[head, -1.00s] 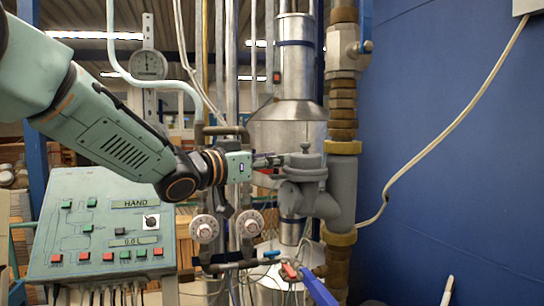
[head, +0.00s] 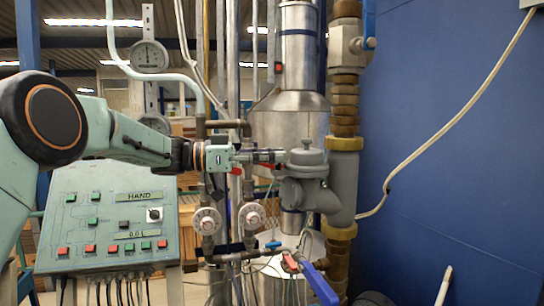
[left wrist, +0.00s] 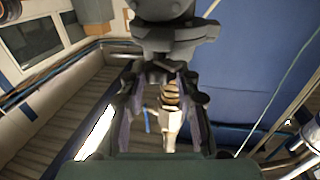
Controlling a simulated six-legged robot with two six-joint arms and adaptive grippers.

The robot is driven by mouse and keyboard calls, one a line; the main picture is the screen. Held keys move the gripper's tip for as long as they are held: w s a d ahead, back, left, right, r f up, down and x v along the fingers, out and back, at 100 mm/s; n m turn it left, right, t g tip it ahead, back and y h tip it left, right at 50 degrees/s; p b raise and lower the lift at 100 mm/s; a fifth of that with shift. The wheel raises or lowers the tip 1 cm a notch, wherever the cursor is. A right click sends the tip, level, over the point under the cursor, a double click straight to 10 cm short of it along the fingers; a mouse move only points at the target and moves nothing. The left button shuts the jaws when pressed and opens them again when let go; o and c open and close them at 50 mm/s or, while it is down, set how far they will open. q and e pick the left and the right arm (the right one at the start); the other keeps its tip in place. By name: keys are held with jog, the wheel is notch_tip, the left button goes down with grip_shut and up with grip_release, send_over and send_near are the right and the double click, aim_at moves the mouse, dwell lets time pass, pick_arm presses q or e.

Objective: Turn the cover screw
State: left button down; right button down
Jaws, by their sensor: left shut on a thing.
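The grey meter (head: 316,181) with its round cover (head: 306,158) is mounted on the vertical pipe in the head view. A small knob stands on top of the cover. My left gripper (head: 284,156) reaches in from the left, level with the cover, its fingertips at the cover's left side. In the left wrist view, the grey meter (left wrist: 166,28) fills the top centre. My left gripper (left wrist: 162,72) has its fingers closed around a small dark part, the cover screw (left wrist: 163,66), just below the meter body. The fingers largely hide the screw in the head view. My right gripper does not show.
A control panel (head: 104,227) stands at the lower left. The blue wall (head: 455,130) at the right leaves free room.

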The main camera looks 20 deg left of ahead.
pick_arm(q)
jog(key=shift+w+m+g+h, duration=0.15)
jog(key=shift+m+g+h, duration=0.55)
jog(key=shift+m+g, duration=1.05)
jog(key=shift+n+g, duration=0.35)
jog(key=c, duration=1)
grip_release()
jog(key=shift+a, duration=0.15)
jog(key=shift+o, duration=0.2)
jog(key=shift+a, duration=0.1)
jog(key=s+a, duration=0.1)
jog(key=a, duration=0.6)
jog(key=shift+s, duration=0.15)
